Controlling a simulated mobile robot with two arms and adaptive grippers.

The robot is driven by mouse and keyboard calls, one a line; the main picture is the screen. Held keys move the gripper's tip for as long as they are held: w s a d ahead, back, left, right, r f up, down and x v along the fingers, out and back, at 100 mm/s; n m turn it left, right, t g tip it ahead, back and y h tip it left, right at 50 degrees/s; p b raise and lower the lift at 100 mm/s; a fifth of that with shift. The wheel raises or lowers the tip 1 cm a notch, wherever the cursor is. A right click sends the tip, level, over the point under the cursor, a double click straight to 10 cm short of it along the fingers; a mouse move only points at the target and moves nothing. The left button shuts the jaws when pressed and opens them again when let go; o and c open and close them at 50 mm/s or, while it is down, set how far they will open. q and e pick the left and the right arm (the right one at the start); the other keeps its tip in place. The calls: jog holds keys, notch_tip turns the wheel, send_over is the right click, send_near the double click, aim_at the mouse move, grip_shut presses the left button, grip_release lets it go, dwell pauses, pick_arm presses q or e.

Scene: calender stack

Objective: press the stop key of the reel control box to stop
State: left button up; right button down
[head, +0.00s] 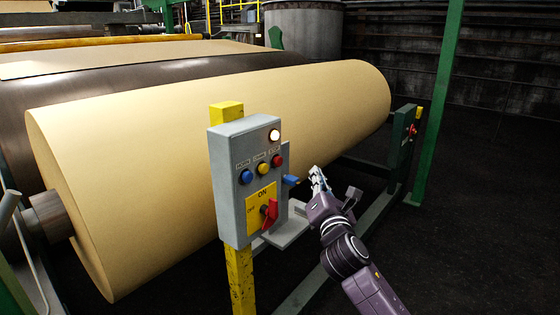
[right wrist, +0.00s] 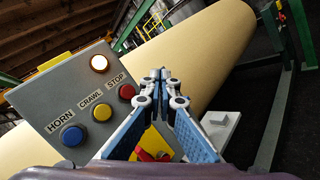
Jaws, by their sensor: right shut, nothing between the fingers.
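The grey reel control box (head: 228,165) stands on a yellow post in the head view. Its red stop key (head: 278,160) is at the right end of a row with a yellow crawl key (head: 263,168) and a blue horn key (head: 246,177). In the right wrist view the stop key (right wrist: 127,92) is uncovered, just left of the fingertips. My right gripper (head: 316,171) is shut and empty, to the right of the box in the head view. Its fingertips (right wrist: 160,74) appear apart from the key. My left gripper is out of view.
A lit lamp (head: 274,135) sits above the keys. A red rotary switch (head: 269,212) on a yellow plate is below them. A large tan paper reel (head: 150,165) lies behind the box. A green post (head: 437,110) stands at right. Dark floor (head: 480,240) at right is clear.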

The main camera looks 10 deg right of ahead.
aim_at(278, 161)
jog(key=shift+w+f, duration=0.1)
jog(key=w+a+b, duration=0.4)
jog(key=w+a, duration=0.1)
jog(key=w, duration=0.1)
jog(key=shift+w+a, duration=0.2)
jog(key=shift+w, duration=0.2)
jog(key=shift+w+a, duration=0.1)
jog(key=shift+w, duration=0.05)
dwell(1.4)
jog(key=shift+w+a, duration=0.2)
